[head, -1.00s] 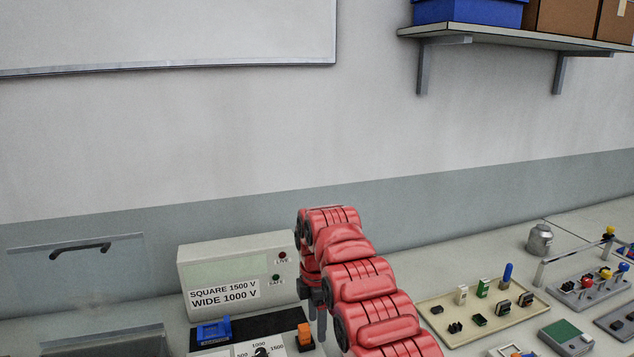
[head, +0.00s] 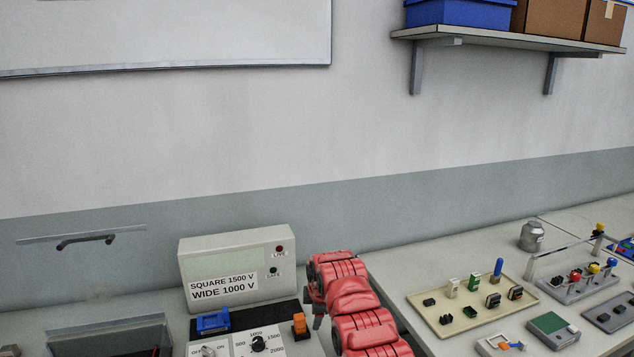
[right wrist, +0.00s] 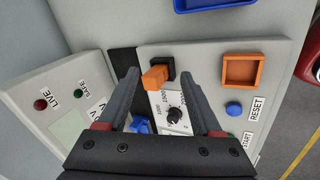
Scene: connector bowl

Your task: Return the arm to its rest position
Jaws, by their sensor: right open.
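My right arm (head: 355,315) comes up from the bottom of the head view, red and segmented. Its right gripper (head: 317,315) points down by the right edge of the tester box and is partly hidden by the arm. In the right wrist view, the right gripper (right wrist: 163,84) is open, its two dark fingers apart with nothing held. An orange block (right wrist: 156,78) on a dark base shows between and beyond the fingertips; I cannot tell the depth gap. The block also shows in the head view (head: 299,324). My left gripper is not in view.
The tester box (head: 235,262) is labelled SQUARE 1500 V, WIDE 1000 V. A dial (head: 258,343) and blue piece (head: 213,321) sit before it. A beige connector tray (head: 425,301) lies right of the arm. An orange square tray (right wrist: 241,71) and blue button (right wrist: 234,109) show in the wrist view.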

